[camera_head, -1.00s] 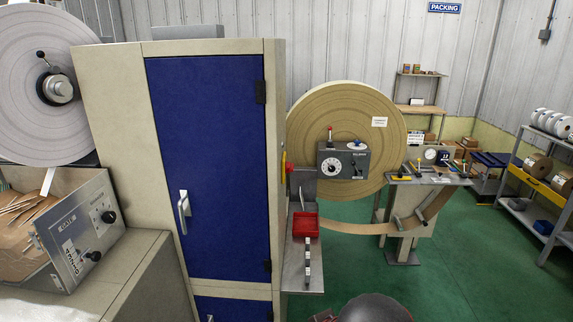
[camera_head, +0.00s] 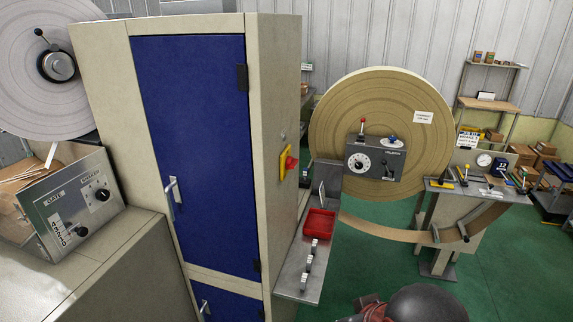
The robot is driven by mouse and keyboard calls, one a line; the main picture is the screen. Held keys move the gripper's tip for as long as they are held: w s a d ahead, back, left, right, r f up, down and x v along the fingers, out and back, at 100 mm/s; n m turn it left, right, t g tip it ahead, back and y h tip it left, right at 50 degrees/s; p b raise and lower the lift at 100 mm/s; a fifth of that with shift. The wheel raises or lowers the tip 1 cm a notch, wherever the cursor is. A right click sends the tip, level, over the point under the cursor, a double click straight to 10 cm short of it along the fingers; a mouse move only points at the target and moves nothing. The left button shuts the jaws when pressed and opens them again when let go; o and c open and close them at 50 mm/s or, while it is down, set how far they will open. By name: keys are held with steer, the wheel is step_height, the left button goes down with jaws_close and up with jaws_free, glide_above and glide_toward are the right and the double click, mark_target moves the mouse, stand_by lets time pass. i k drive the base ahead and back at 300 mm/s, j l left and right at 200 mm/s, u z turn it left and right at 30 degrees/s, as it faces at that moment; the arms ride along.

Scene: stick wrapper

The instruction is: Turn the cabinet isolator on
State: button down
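The cabinet (camera_head: 276,120) is tall and cream with a blue door (camera_head: 195,130) and a silver handle. The cabinet isolator (camera_head: 288,163) is a red rotary knob on a yellow plate on the cabinet's right side face. Its plate looks upright, and the knob's exact angle is too small to tell. At the bottom edge, right of centre, a dark rounded part with a reddish piece beside it belongs to my arm. My gripper's fingers cannot be made out, and nothing of mine touches the isolator.
A metal shelf (camera_head: 290,275) with a red tray (camera_head: 319,224) juts out below the isolator. A large tan reel (camera_head: 345,110) with a grey control box (camera_head: 375,163) stands to the right. A control panel (camera_head: 75,205) is at left. Green floor (camera_head: 375,270) is open ahead.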

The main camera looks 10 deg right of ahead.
mark_target(291, 162)
steer(key=i+l+u, duration=0.1)
steer(key=u, duration=0.4)
steer(key=i+l+u, duration=0.1)
steer(key=l+u, duration=0.25)
steer(key=u, duration=0.15)
steer(key=l+u, duration=0.25)
steer(key=u, duration=0.25)
